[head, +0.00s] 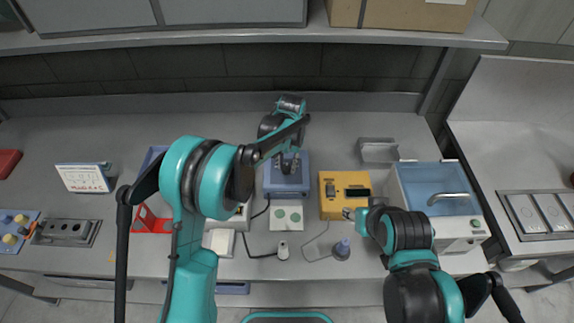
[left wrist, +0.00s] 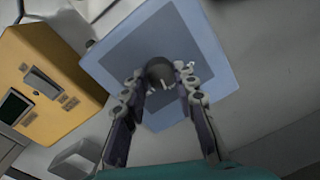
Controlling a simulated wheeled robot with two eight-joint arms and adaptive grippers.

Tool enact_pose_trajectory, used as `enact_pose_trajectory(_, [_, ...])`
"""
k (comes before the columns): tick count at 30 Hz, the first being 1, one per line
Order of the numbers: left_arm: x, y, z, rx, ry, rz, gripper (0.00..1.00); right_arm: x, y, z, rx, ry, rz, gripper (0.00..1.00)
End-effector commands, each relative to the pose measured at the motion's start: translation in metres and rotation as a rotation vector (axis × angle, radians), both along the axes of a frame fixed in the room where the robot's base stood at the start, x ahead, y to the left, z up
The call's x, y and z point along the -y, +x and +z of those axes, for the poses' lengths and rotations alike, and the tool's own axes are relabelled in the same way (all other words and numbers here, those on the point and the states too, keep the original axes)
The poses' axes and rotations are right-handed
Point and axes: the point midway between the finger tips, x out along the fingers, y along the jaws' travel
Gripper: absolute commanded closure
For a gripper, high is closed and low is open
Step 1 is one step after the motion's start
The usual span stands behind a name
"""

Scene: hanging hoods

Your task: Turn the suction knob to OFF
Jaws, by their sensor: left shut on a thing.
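A blue box-shaped unit (head: 272,188) stands mid-bench in the head view. In the left wrist view its pale blue face (left wrist: 118,55) carries a dark round knob (left wrist: 159,72) with small light marks at its rim. I take this for the suction knob; its markings are not readable. My left gripper (head: 288,164) reaches down onto the unit. In the left wrist view its two fingers (left wrist: 164,85) are closed on either side of the knob. My right gripper (head: 350,214) is low beside the yellow box (head: 332,209); its fingers are too small to judge.
The yellow box (left wrist: 50,75) stands to the right of the unit. A blue-lidded white machine (head: 425,180) is farther right. A shelf (head: 240,37) overhangs the back.

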Motion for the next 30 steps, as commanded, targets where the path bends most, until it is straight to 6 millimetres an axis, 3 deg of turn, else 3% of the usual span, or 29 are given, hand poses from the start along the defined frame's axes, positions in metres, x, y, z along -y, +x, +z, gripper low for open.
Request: enact_pose_trajectory(30, [-0.0022, 0.0014, -0.0003, 0.0, 0.0, 0.952, 1.0, 0.0, 0.0, -0.0097, 0.0, 0.0, 0.0, 0.56])
